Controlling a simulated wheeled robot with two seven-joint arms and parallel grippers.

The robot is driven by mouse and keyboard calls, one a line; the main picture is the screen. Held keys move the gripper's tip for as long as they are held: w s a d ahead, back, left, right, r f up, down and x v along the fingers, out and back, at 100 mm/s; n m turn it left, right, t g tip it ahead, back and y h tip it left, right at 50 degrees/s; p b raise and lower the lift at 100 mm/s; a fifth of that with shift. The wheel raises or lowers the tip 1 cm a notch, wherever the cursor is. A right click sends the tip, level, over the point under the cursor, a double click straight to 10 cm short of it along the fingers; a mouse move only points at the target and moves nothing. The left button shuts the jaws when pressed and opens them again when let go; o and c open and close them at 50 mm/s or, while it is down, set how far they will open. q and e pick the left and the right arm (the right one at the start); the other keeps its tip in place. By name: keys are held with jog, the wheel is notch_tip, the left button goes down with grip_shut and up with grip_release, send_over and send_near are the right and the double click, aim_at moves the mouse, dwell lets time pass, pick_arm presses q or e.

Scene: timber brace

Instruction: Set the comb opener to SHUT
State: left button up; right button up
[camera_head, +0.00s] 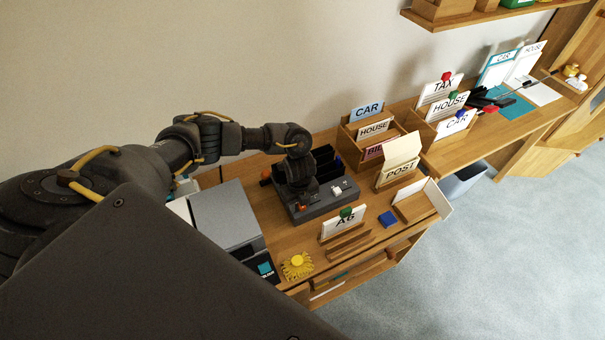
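The comb opener seems to be the dark grey machine (320,205) on the wooden desk, with upright black plates at its back. A small white part sits on its top at the right, and an orange-red spot is near its front. Any SHUT marking is too small to read. My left gripper (303,186) points down over the left part of the machine and hides some of it. Its fingertips are not clear, so I cannot tell whether they touch the machine or are open. My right gripper is not in view.
A grey box (225,215) stands left of the machine. An AG card (345,222) in a wooden holder, a yellow item (297,266) and a blue block (387,219) are in front and to the right. Card boxes (373,130) stand behind at the right. The wall is close behind.

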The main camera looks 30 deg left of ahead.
pick_arm(q)
jog(key=shift+o, duration=0.4)
jog(key=shift+w+d+r, duration=0.1)
jog(key=shift+d, duration=0.05)
jog(key=shift+r, duration=0.3)
notch_tip(320, 180, up, 10)
dwell(0.4)
